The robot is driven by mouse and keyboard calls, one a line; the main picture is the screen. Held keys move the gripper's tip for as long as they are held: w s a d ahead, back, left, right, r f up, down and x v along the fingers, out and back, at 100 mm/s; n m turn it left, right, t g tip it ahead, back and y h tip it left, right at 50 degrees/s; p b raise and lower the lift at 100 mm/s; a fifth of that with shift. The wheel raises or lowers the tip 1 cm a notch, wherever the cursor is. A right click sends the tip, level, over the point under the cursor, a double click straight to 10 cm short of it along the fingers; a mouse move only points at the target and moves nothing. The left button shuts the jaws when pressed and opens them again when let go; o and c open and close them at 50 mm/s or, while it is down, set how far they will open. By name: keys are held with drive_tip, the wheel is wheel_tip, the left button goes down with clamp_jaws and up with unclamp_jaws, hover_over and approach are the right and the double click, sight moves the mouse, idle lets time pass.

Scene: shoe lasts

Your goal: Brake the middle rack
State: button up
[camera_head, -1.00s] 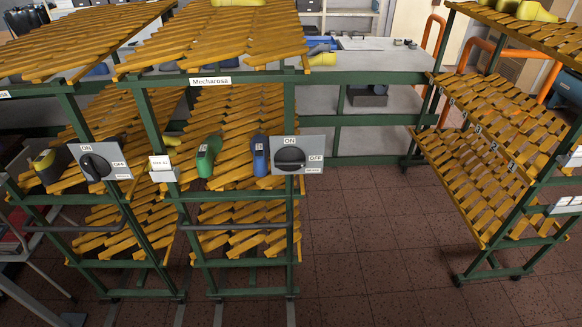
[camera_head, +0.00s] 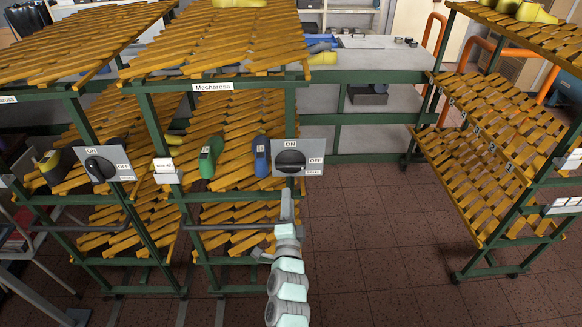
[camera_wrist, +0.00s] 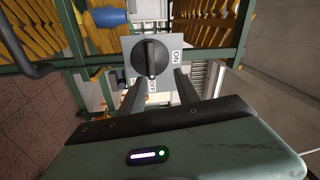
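The middle rack (camera_head: 238,83) is a green frame with slanted yellow slats and a "Mecharosa" label. At its right post is a grey switch plate (camera_head: 315,147) with a black rotary knob (camera_head: 290,157), marked ON at top and OFF at right. The knob's handle lies level, in line with OFF. In the wrist view the knob (camera_wrist: 150,58) is ahead of my gripper (camera_wrist: 158,88), whose two fingers are apart with nothing between them. In the head view my gripper (camera_head: 287,200) is just below the plate; its fingers overlap there.
A left rack (camera_head: 75,87) with a similar switch (camera_head: 99,167) stands beside the middle one. A green last (camera_head: 210,155) and a blue last (camera_head: 261,155) sit left of the knob. Open floor (camera_head: 370,230) separates these from a right rack (camera_head: 480,150).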

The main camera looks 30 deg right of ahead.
sight(291, 169)
drive_tip(key=shift+m+g+y, duration=0.4)
drive_tip(key=shift+m+y, duration=0.4)
drive_tip(key=shift+s+d+x, duration=0.1)
drive_tip(key=shift+d+x, duration=0.1)
drive_tip(key=shift+x, duration=2.1)
drive_tip(key=shift+s+d+x, duration=0.15)
drive_tip(key=shift+d+x, duration=0.1)
drive_tip(key=shift+x, duration=2.05)
drive_tip(key=shift+s+d+x, duration=0.1)
drive_tip(key=shift+d+x, duration=0.1)
drive_tip(key=shift+x, duration=2.1)
drive_tip(key=shift+f, duration=0.15)
clamp_jaws()
